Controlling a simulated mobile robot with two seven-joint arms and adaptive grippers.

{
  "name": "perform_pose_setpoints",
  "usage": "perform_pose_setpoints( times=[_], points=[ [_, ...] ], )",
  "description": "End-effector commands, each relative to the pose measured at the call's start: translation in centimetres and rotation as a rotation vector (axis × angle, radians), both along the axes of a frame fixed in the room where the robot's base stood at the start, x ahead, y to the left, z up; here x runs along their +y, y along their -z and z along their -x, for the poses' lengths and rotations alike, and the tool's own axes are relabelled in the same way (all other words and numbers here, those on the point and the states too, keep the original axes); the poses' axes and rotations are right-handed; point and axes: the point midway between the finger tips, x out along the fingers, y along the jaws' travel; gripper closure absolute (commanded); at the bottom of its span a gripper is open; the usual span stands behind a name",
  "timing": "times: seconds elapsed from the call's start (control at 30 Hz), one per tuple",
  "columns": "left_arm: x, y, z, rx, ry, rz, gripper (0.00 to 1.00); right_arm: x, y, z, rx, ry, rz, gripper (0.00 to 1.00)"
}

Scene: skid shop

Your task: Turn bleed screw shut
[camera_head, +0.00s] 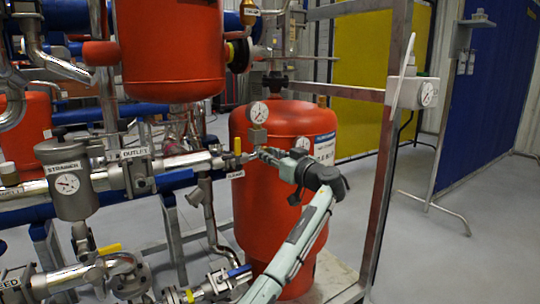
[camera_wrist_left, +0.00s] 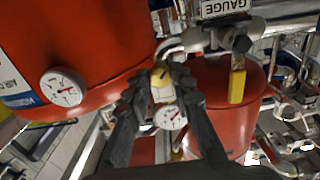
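A small round gauge (camera_wrist_left: 170,117) shows between the fingers; a gauge (camera_head: 258,112) also stands above the gripper in the head view. The screw is hidden by the gripper in the head view. My right gripper is not in view.
A yellow valve handle (camera_wrist_left: 237,86) sits close beside the fingers, under a "GAUGE" label (camera_wrist_left: 225,6). The steel frame post (camera_head: 386,150) stands right of my arm. A strainer (camera_head: 70,185) and pipes fill the left. The floor at right (camera_head: 440,250) is mostly clear.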

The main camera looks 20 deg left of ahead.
Motion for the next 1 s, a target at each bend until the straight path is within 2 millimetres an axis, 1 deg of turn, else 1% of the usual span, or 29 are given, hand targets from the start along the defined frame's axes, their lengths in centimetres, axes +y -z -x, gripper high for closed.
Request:
perform_pose_setpoints(
  times=[0.03,0.07,0.27,0.47,0.8,1.0],
  points=[
    [0.0,0.0,0.0,0.000,0.000,0.000,0.97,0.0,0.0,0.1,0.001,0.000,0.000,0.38],
    [0.0,0.0,0.0,0.000,0.000,0.000,1.00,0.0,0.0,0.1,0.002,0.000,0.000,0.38],
    [0.0,0.0,0.0,0.006,0.000,-0.004,1.00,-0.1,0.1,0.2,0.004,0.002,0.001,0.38],
    [0.0,0.1,0.0,0.054,0.000,-0.042,1.00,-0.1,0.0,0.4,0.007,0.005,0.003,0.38],
    [0.1,0.0,0.0,0.242,-0.001,-0.187,1.00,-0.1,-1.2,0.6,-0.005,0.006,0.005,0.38],
    [0.0,-0.1,0.1,0.353,-0.001,-0.276,1.00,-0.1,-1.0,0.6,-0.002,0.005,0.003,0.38]
  ],
)
